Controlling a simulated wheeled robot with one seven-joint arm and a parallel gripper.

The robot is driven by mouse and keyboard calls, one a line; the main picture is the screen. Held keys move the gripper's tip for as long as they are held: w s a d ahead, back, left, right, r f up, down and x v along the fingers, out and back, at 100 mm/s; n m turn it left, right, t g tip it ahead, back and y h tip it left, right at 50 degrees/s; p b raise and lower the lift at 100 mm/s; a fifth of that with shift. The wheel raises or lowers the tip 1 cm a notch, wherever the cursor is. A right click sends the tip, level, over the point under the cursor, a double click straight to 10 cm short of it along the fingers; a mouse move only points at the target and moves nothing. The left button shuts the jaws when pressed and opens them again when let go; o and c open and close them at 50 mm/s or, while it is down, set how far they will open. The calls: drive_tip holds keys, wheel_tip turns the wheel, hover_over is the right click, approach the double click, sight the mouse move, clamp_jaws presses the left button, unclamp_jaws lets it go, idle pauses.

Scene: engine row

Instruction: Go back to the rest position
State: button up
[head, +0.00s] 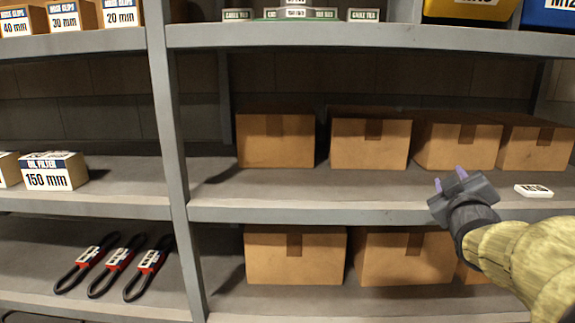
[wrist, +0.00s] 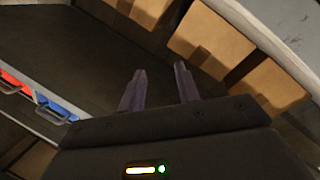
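My gripper (head: 451,177) is at the right of the head view, in front of the middle shelf (head: 340,213). Its two purple fingers stand apart with nothing between them. In the wrist view, my gripper (wrist: 160,80) also shows open and empty, with a dark shelf surface beyond the fingertips. My arm reaches in from the lower right corner of the head view.
Several cardboard boxes (head: 370,143) stand on the middle shelf behind my gripper, and more (head: 295,257) stand below. A small white labelled piece (head: 534,190) lies right of my gripper. Black belts (head: 146,270) lie lower left. A grey upright (head: 170,130) divides the shelves.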

drive_tip(key=s+a+f+m+g+y, duration=0.1)
drive_tip(key=s+a+f+g, duration=0.2)
drive_tip(key=f, duration=0.5)
drive_tip(key=s+a+f+m+g+y, duration=0.1)
drive_tip(key=a+f+g, duration=0.2)
drive_tip(key=a+f, duration=0.3)
drive_tip(key=s+a+f+m+g+y, duration=0.1)
drive_tip(key=s+a+f+g+y, duration=0.15)
drive_tip(key=f, duration=0.65)
drive_tip(key=s+a+f+m+g, duration=0.2)
drive_tip(key=s+a+f+g, duration=0.5)
drive_tip(key=s+f, duration=0.45)
drive_tip(key=w+p+v, duration=0.2)
drive_tip(key=p+v, duration=1.2)
drive_tip(key=w+d+r+p+v, duration=0.1)
drive_tip(key=w+p+v, duration=0.2)
drive_tip(key=p+v, duration=1)
drive_tip(key=shift+s+d+r+y+p, duration=0.2)
drive_tip(key=shift+r+y+p, duration=0.15)
drive_tip(key=shift+r, duration=0.25)
drive_tip(key=shift+w, duration=0.15)
